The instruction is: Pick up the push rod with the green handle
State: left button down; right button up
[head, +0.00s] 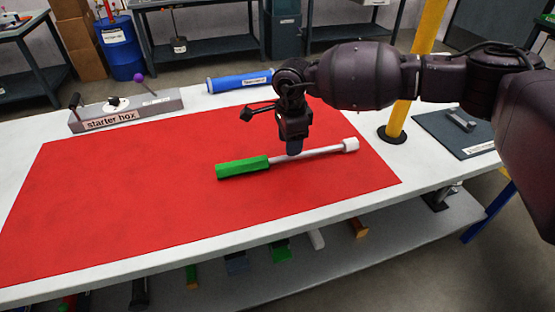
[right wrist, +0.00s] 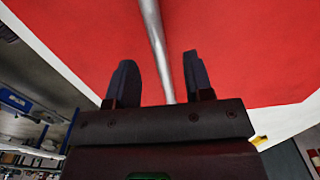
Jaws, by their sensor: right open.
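The push rod lies on the red mat (head: 120,200), with its green handle (head: 242,167) at the left and its pale shaft (head: 320,153) running right to a white end piece (head: 350,144). My right gripper (head: 294,150) points down over the shaft, just right of the handle. In the right wrist view the shaft (right wrist: 155,40) runs between the two open fingers of my right gripper (right wrist: 160,82). I cannot tell whether the fingers touch it. The handle is not seen in the right wrist view. My left gripper is not in view.
A starter box (head: 125,109) with knobs stands at the table's back left. A blue tube (head: 239,82) lies behind the mat. A yellow post (head: 410,95) and a dark plate (head: 462,135) are at the right. The mat's left half is clear.

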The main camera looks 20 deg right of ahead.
notch_tip(320, 180, down, 4)
jog(key=shift+s+d+f+b, duration=0.15)
jog(key=shift+f+b, duration=0.1)
jog(key=shift+b, duration=0.15)
jog(key=shift+r, duration=0.15)
jog(key=shift+c, duration=0.5)
grip_shut()
